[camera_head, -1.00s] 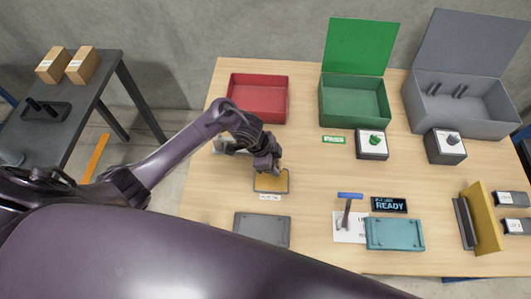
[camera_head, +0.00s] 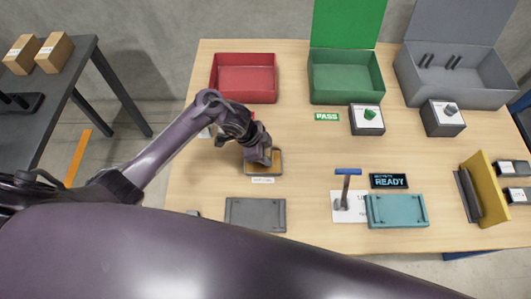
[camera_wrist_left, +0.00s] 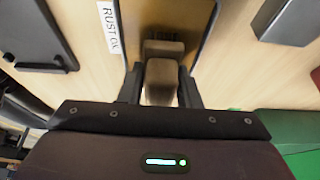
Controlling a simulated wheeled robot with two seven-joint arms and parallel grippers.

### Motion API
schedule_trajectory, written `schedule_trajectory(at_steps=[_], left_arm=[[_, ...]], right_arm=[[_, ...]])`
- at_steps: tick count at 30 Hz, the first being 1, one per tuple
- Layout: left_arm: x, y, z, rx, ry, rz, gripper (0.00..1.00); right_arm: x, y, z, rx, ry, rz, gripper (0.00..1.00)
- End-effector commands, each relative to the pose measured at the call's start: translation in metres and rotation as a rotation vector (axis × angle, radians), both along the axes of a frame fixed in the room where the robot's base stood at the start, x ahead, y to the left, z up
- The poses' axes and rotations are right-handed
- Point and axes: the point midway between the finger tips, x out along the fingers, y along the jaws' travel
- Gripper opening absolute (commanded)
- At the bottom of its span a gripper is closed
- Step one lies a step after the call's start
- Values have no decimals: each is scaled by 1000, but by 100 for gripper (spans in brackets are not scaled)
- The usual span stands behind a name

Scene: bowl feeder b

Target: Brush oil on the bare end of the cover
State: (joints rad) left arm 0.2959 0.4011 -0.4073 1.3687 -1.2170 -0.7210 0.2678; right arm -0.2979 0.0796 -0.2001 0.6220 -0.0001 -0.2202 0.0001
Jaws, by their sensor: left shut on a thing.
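My left gripper (camera_head: 262,160) is over a shallow dark-rimmed tray (camera_head: 262,174) with a yellow-brown inside. A label reading roughly "RUST O…" (camera_wrist_left: 109,30) lies beside it. In the left wrist view the gripper (camera_wrist_left: 161,88) is shut on a tan-brown block-shaped thing (camera_wrist_left: 160,82), probably the brush, which points down to the tray. Whether its tip touches the tray floor is hidden. A teal plate (camera_head: 397,210) lies at the front right and a grey plate (camera_head: 255,213) at the front left; I cannot tell which is the cover. No bare end can be made out. My right gripper is not in view.
Red (camera_head: 245,78), green (camera_head: 346,77) and grey (camera_head: 457,78) boxes stand along the back. Knob boxes (camera_head: 367,119) and a yellow upright panel (camera_head: 485,188) are at right. The table's middle is mostly clear.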

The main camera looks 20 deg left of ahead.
Motion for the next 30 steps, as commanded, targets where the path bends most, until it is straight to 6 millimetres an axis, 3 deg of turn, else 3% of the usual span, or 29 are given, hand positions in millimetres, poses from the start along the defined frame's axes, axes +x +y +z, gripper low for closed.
schedule_trajectory(at_steps=[30], left_arm=[[0, 0, -5, 0, 0, 1, 12]], right_arm=[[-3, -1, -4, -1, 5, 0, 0]])
